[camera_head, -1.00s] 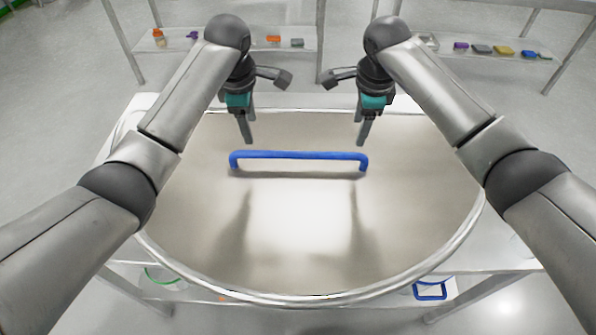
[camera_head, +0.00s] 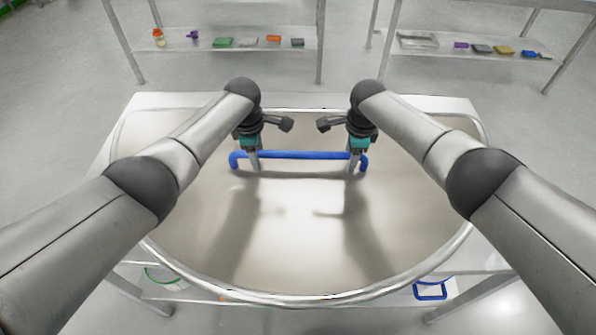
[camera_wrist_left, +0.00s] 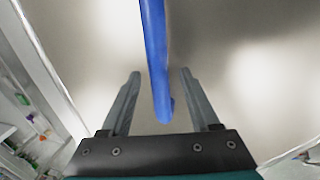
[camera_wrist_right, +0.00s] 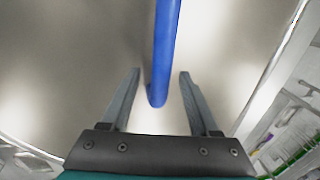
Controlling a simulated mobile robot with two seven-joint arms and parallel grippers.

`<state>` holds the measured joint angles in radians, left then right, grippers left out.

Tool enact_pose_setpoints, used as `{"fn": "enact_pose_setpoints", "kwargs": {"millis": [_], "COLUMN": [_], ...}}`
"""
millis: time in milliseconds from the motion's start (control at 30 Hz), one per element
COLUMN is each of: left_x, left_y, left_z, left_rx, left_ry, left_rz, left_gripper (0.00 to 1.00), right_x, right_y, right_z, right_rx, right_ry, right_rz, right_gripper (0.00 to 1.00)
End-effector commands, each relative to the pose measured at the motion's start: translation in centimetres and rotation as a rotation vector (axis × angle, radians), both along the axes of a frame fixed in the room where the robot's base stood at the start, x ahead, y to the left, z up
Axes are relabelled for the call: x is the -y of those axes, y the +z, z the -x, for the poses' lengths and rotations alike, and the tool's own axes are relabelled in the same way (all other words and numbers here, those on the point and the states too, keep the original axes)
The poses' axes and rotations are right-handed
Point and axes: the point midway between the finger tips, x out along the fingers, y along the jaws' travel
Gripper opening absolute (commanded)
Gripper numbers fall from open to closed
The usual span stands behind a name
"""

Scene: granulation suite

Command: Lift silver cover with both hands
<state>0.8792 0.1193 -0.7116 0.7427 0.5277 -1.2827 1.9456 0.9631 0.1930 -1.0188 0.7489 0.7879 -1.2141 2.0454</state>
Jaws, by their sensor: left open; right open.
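The silver cover (camera_head: 290,230) is a wide, shiny, rounded sheet lying flat on the table. A blue bar handle (camera_head: 305,154) runs left to right across its far half. My left gripper (camera_head: 256,168) is at the handle's left end, with open fingers on either side of the bar. In the left wrist view the blue handle (camera_wrist_left: 156,60) passes between the fingers (camera_wrist_left: 160,90). My right gripper (camera_head: 353,170) is open at the handle's right end. In the right wrist view the handle (camera_wrist_right: 164,50) lies between its fingers (camera_wrist_right: 160,85). Neither gripper is closed on it.
The cover rests on a white table (camera_head: 455,104) with a lower shelf, where a blue-framed item (camera_head: 431,290) shows. Shelves at the back left (camera_head: 215,48) and back right (camera_head: 475,46) hold several small coloured items. The floor between is clear.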

Motion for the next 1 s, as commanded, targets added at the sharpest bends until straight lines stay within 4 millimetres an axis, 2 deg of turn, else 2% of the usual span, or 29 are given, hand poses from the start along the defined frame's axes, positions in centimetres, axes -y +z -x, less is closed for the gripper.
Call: {"fn": "enact_pose_setpoints", "kwargs": {"millis": [467,1000], "left_x": [-0.01,-0.04], "left_y": [-0.5,-0.5], "left_z": [-0.12,-0.11], "left_rx": [0.002,0.001], "left_ry": [0.0,0.001], "left_rz": [0.0,-0.001], "left_gripper": [0.62,0.04], "right_x": [0.01,0.05], "right_y": [-0.48,-0.49], "right_z": [-0.13,-0.11], "right_rx": [0.001,0.001], "right_ry": [0.001,0.0], "right_rz": [0.0,0.001], "right_gripper": [0.62,0.04]}}
